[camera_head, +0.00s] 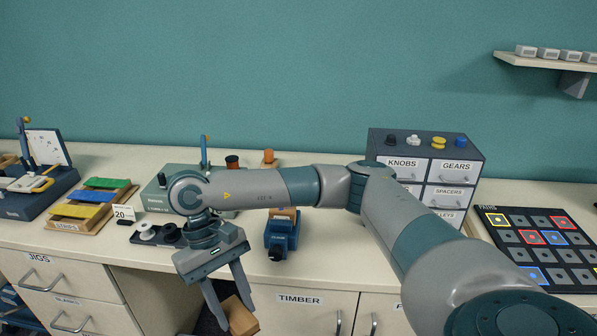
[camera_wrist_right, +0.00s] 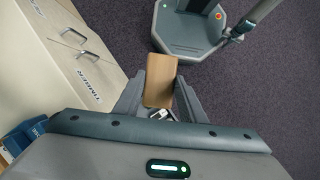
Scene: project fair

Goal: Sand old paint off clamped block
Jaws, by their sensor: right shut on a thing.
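My right gripper (camera_head: 236,312) points down in front of the counter, below the worktop's level. It is shut on a tan-brown block (camera_head: 240,319), which also shows between the fingers in the right wrist view (camera_wrist_right: 160,80). A blue vise (camera_head: 281,238) stands at the worktop's front edge, to the right of the gripper. A wooden block (camera_head: 287,212) sits in the vise, partly hidden behind my right forearm; its paint cannot be made out. My left gripper is not in view.
The worktop (camera_head: 340,238) is bare right of the vise. A small drawer cabinet (camera_head: 436,150) and a tile board (camera_head: 540,240) stand to the right. Colored strips (camera_head: 92,197) and dark holders lie left. Drawers and a TIMBER door (camera_head: 299,312) are below; dark carpet (camera_wrist_right: 270,90) is underneath.

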